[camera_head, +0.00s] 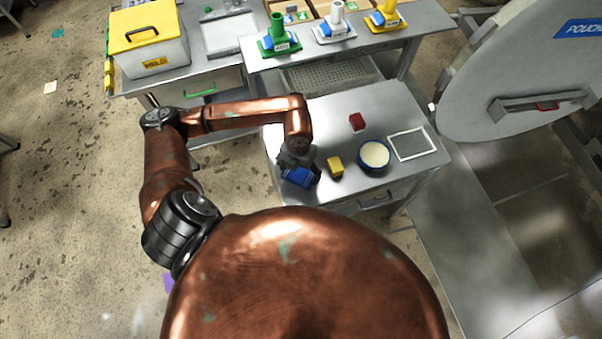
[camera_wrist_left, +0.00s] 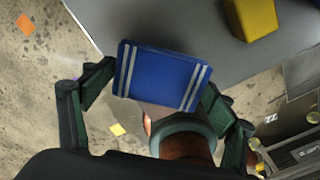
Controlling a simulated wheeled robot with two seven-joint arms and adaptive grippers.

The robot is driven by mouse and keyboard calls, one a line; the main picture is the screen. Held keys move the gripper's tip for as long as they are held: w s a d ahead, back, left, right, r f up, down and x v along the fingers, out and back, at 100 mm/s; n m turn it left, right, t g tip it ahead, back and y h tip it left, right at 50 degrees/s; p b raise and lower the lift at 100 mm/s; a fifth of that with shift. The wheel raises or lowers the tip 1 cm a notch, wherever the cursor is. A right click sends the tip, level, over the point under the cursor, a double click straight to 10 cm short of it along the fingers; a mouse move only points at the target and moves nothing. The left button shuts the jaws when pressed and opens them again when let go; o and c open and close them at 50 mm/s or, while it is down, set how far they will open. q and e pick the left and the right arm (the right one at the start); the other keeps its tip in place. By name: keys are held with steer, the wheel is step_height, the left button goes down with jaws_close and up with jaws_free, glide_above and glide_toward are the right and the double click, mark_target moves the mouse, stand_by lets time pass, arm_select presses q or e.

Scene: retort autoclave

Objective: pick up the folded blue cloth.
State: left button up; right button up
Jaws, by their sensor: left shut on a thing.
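The folded blue cloth (camera_head: 298,177) is at the front left corner of the metal table, just under my left gripper (camera_head: 297,165). The gripper is shut on the cloth. The cloth is by the table's edge; whether it still touches the top I cannot tell. My right gripper is not in view.
A yellow block (camera_head: 335,167) is close to the right of the cloth. A red block (camera_head: 357,122), a round blue-rimmed bowl (camera_head: 374,155) and a white square outline (camera_head: 412,144) are on the same table (camera_head: 385,105). A large round door (camera_head: 510,75) stands at the right.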

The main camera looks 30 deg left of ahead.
arm_select(q)
steer(key=s+r, duration=0.8)
steer(key=s, duration=0.4)
steer(key=shift+s+a+r, duration=0.25)
steer(key=shift+s+a, duration=0.1)
steer(key=shift+a, duration=0.1)
